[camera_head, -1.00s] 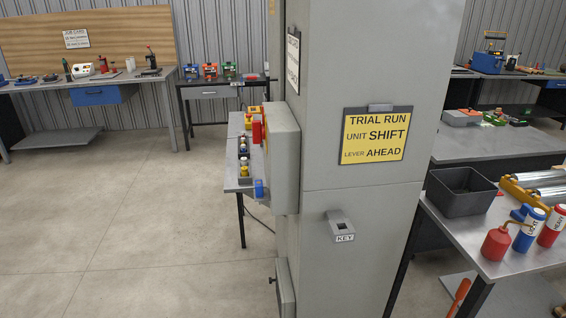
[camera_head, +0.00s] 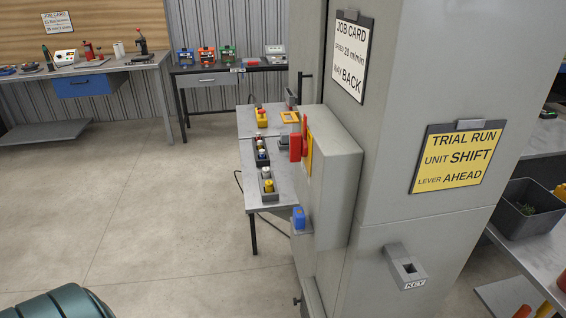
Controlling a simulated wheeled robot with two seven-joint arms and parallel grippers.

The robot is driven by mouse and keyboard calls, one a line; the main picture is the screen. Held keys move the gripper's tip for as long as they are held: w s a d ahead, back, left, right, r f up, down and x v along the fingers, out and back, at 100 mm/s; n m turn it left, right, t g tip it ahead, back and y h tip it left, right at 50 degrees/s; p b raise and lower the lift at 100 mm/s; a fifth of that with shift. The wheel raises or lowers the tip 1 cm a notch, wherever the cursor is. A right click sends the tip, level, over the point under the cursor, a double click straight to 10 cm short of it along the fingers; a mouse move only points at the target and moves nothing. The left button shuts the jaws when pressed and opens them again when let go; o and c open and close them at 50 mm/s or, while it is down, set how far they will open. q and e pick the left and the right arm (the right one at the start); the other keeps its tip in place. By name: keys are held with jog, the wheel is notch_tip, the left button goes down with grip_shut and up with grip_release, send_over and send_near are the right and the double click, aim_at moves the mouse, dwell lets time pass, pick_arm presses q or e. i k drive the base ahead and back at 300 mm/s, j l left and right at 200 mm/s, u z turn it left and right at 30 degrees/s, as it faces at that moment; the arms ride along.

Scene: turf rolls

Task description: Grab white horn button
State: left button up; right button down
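Small coloured parts sit in two dark trays on a narrow grey table (camera_head: 263,204), left of a tall grey cabinet. The near tray (camera_head: 267,194) holds a pale, whitish part (camera_head: 266,173) and a yellow part (camera_head: 268,185). The far tray (camera_head: 262,150) holds several small parts, some whitish and one reddish. They are too small to tell which one is the white horn button. Neither of my grippers is in view.
The tall grey cabinet (camera_head: 400,110) with a side box (camera_head: 338,170) and key holder (camera_head: 407,268) fills the right. A dark green ribbed object (camera_head: 60,303) shows at the bottom left. Floor (camera_head: 170,220) left of the narrow table is clear. Benches (camera_head: 90,70) stand behind.

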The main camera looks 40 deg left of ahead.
aim_at(265, 171)
jog(key=i+j, duration=0.1)
jog(key=j, duration=0.35)
jog(key=i+j, duration=0.1)
jog(key=j, duration=0.35)
jog(key=i+j+z, duration=0.1)
jog(key=j, duration=0.75)
jog(key=i, duration=0.05)
